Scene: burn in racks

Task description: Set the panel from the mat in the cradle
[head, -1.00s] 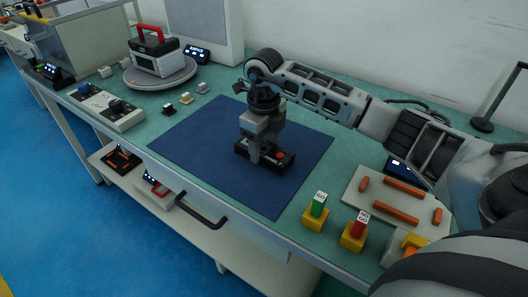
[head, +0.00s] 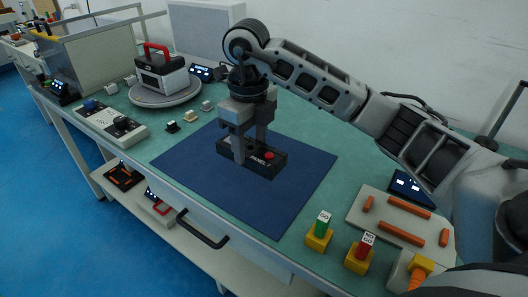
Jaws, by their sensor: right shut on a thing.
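The panel (head: 265,166), a dark box with a red button and a "PANEL" label, is held above the blue mat (head: 270,215). My right gripper (head: 250,145) points down and is shut on it. Its fingers hide part of the panel's face. A beige plate with orange strips (head: 389,236), which looks like the cradle, lies at the right of the bench, with nothing between its strips. My left gripper is not in view.
A green-topped block (head: 319,232) and a red-topped block (head: 361,252) stand between mat and plate. A small display (head: 410,187) sits behind the plate. At the left are a switch box (head: 110,122) and a red-handled case (head: 160,75) on a round stand.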

